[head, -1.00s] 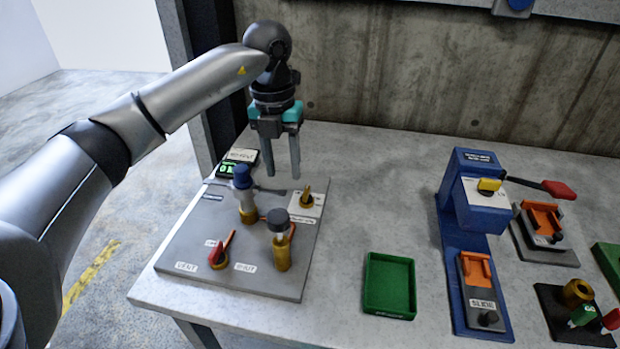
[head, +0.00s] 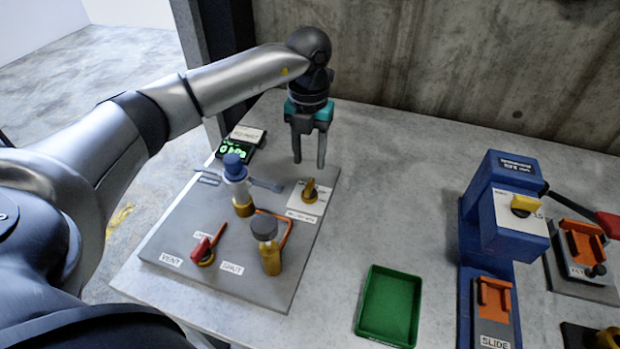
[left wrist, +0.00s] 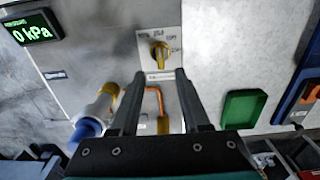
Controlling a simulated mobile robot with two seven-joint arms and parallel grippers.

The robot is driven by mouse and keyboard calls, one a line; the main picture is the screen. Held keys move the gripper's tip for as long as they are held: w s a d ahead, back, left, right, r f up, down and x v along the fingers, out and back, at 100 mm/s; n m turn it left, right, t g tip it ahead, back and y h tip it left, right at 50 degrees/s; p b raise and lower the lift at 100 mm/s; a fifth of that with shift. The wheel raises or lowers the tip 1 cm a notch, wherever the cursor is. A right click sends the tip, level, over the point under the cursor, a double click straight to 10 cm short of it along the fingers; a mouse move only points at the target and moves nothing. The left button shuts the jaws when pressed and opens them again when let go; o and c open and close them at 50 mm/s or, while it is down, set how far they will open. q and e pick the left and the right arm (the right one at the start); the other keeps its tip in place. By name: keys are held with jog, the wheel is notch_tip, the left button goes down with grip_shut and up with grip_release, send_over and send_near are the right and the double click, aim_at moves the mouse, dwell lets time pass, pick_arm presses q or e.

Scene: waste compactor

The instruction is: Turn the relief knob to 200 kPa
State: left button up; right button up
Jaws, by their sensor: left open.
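The relief knob (head: 310,191) is a yellow pointer knob on a white dial plate at the right back of the grey panel (head: 190,238). In the left wrist view the knob (left wrist: 159,52) shows just beyond the fingertips, with small markings around it that I cannot read. My left gripper (head: 308,164) is open, pointing down above and slightly behind the knob, apart from it. Its two fingers (left wrist: 158,78) show empty in the left wrist view. A display (left wrist: 32,27) reads 0 kPa in green. My right gripper is not in view.
The panel also bears a blue-capped fitting (head: 238,182), a dark-capped brass fitting (head: 267,246) and a red lever (head: 203,248). A green tray (head: 389,306) and a blue press-like device (head: 516,222) stand to the right. Bare table lies between panel and tray.

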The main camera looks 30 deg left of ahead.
aim_at(310, 183)
pick_arm(q)
notch_tip(310, 183, down, 7)
jog(key=shift+f, duration=0.1)
dwell(0.3)
grip_shut()
dwell(0.5)
